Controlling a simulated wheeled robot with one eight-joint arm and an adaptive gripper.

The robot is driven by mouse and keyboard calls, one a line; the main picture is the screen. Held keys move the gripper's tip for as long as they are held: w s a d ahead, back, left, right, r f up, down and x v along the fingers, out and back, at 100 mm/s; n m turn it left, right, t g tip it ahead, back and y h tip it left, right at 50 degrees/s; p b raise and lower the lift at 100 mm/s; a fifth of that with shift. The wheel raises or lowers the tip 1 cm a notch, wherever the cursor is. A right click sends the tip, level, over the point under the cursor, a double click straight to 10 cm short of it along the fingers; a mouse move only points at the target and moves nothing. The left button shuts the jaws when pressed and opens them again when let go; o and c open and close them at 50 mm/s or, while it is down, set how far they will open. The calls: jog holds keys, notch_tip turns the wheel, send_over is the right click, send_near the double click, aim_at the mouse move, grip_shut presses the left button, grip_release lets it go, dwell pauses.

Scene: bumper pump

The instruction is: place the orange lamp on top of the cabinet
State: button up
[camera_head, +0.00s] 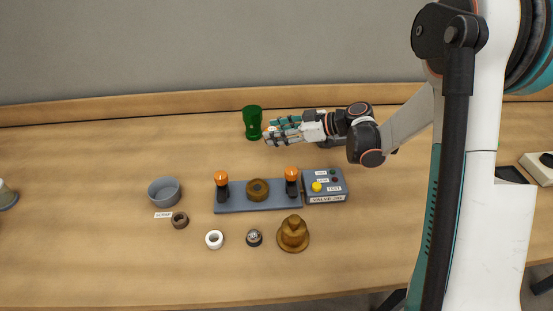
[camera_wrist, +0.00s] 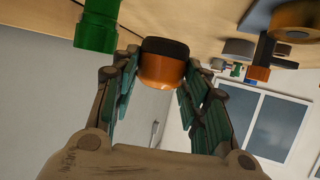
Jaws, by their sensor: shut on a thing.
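The orange lamp (camera_wrist: 161,70), with a black end, sits between the finger pads of my gripper (camera_wrist: 160,80) in the wrist view, and the gripper is shut on it. In the head view my gripper (camera_head: 272,131) is over the back of the table, just right of a green cup (camera_head: 252,122); the lamp is mostly hidden by the fingers there. The green cup also shows beside the left finger in the wrist view (camera_wrist: 97,28). I cannot identify a cabinet for certain in either view.
A grey base (camera_head: 258,208) carries two orange-topped black posts (camera_head: 221,178) and a brown ring. A control box (camera_head: 326,188) stands at its right. A grey bowl (camera_head: 164,192), rings and a brass bell-shaped part (camera_head: 292,234) lie nearby. The table's left is mostly clear.

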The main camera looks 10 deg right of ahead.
notch_tip(320, 180, down, 9)
jog(key=b, duration=0.2)
jog(key=shift+b, duration=0.35)
jog(key=shift+r, duration=0.2)
jog(key=shift+f, duration=0.1)
jog(key=o, duration=0.7)
jog(key=shift+f, duration=0.1)
jog(key=o, duration=0.4)
